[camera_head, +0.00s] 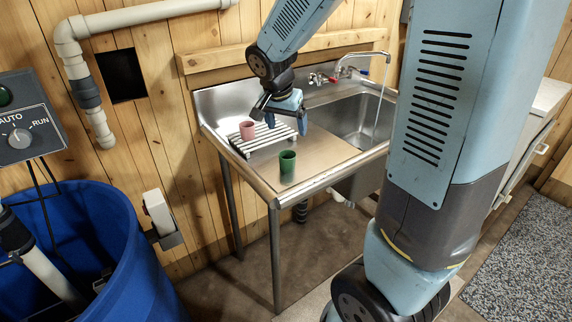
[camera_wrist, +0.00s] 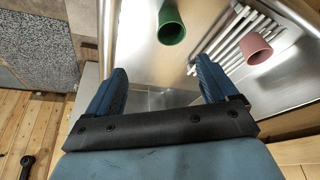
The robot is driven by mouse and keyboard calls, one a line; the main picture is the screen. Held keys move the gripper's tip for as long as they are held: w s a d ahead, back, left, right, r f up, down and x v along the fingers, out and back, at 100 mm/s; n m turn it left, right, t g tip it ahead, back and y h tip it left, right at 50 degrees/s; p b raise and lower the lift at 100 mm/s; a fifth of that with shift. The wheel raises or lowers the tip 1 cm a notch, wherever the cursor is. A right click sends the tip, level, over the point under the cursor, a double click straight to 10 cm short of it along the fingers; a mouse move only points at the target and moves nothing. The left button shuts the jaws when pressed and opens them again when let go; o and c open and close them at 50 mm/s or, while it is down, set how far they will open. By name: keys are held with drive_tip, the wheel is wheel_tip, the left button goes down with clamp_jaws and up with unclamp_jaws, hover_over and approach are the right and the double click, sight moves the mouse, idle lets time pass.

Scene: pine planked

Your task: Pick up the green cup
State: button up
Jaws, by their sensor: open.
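The green cup (camera_head: 287,165) stands upright on the steel drainboard, near its front edge. In the wrist view the green cup (camera_wrist: 171,25) is at the top, beyond the fingertips and between their directions, touching neither. A pink cup (camera_head: 247,130) stands on the slatted rack behind and to the left; it also shows in the wrist view (camera_wrist: 256,48). My gripper (camera_head: 285,117) is above the back of the drainboard, beside the pink cup and apart from the green cup. In the wrist view my gripper (camera_wrist: 160,78) has its two blue fingers wide apart with nothing between them.
A white slatted rack (camera_head: 266,140) lies on the drainboard. The sink basin (camera_head: 355,115) with a running tap (camera_head: 360,56) is to the right. A blue barrel (camera_head: 120,240) stands at lower left. Bare steel (camera_head: 318,147) surrounds the green cup.

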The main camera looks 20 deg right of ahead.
sight(287, 161)
drive_tip(key=shift+m, duration=0.5)
drive_tip(key=x, duration=0.4)
drive_tip(key=w+a+x, duration=0.1)
drive_tip(key=x, duration=0.6)
drive_tip(key=shift+w+a+f, duration=0.2)
drive_tip(key=shift+w+f, duration=0.1)
drive_tip(key=shift+w, duration=0.15)
drive_tip(key=shift+s+x, duration=0.1)
drive_tip(key=shift+x, duration=1.25)
drive_tip(key=shift+s+x, duration=0.15)
drive_tip(key=shift+x, duration=1.15)
drive_tip(key=shift+a+h, duration=0.1)
drive_tip(key=shift+h, duration=0.2)
drive_tip(key=shift+c, duration=0.3)
drive_tip(key=c, duration=1)
drive_tip(key=shift+o, duration=0.2)
